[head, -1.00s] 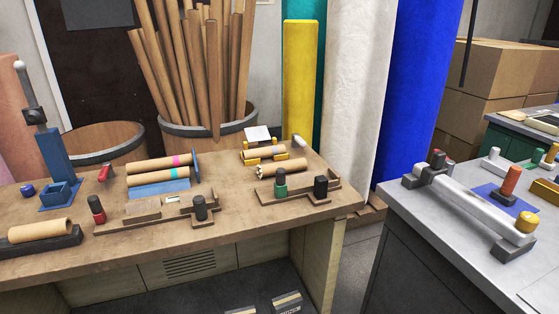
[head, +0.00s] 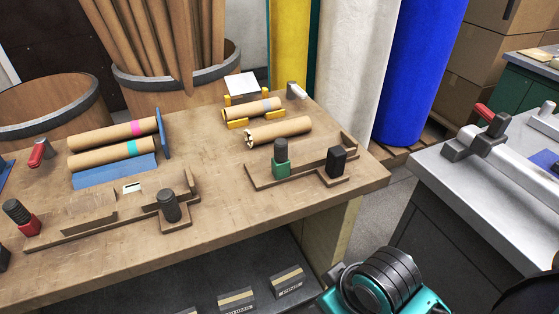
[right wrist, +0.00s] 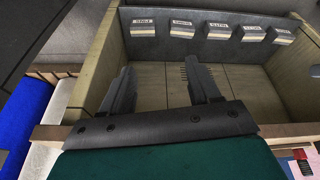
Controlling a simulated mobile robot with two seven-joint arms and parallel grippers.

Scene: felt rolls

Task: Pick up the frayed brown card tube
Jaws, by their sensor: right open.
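The frayed brown card tube (head: 281,130) lies on the wooden bench (head: 225,160) in the head view, its ragged end to the left. The tube is not seen there. My left gripper is not in view.
Two tubes with pink and teal bands (head: 113,142) lie on a blue rack at left. A wooden tray with a green-based post (head: 281,158) stands near the tube. Small labelled boxes (head: 287,282) sit on the lower shelf. A grey table (head: 440,190) stands at right.

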